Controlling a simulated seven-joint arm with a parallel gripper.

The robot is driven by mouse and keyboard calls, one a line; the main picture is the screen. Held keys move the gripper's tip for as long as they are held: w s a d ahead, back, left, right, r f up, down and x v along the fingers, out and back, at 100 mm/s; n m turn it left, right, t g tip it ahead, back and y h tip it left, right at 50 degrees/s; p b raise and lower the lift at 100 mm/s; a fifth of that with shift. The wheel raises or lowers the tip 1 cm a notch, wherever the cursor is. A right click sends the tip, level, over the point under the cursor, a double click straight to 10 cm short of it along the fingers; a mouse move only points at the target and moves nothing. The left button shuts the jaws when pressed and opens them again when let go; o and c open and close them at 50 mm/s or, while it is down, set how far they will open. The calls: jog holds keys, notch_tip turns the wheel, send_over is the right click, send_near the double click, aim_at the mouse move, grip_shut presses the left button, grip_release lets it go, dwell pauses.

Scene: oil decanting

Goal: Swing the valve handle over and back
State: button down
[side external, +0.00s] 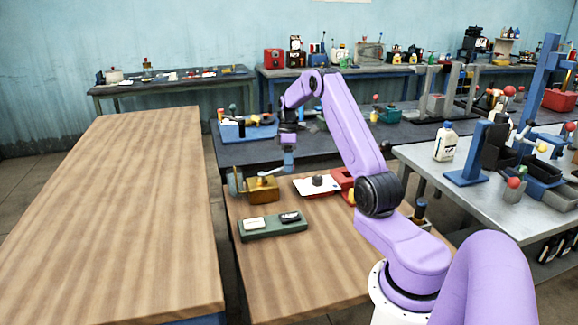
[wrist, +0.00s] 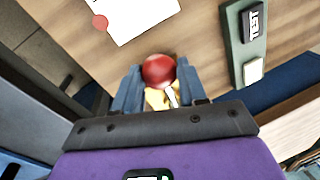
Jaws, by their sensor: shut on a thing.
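The brass valve block (side external: 262,190) stands on the wooden table, with its pale metal valve handle (side external: 269,173) reaching right and slightly up toward my gripper. My gripper (side external: 289,165) points down at the handle's outer end. In the wrist view, the handle's red ball knob (wrist: 158,70) sits between the two blue fingers of my gripper (wrist: 159,76), which are shut on it. A short piece of the silver handle (wrist: 171,97) and some of the yellow brass (wrist: 154,99) show behind the knob. My gripper's base hides most of the valve in that view.
A green board (side external: 273,229) with a black and a white block lies in front of the valve. A white sheet (side external: 304,187) with a dark object on it and a red box (side external: 343,180) lie to the right. A grey cylinder (side external: 236,182) stands left of the valve.

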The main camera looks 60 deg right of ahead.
jog(key=shift+w+d+r+n, duration=0.1)
jog(key=shift+w+d+n, duration=0.2)
jog(key=shift+w+n, duration=0.15)
jog(key=c, duration=0.6)
grip_release()
jog(key=shift+c, duration=0.2)
notch_tip(320, 180, up, 12)
jog(key=w+d, duration=0.1)
jog(key=d, duration=0.1)
jog(key=shift+w, duration=0.1)
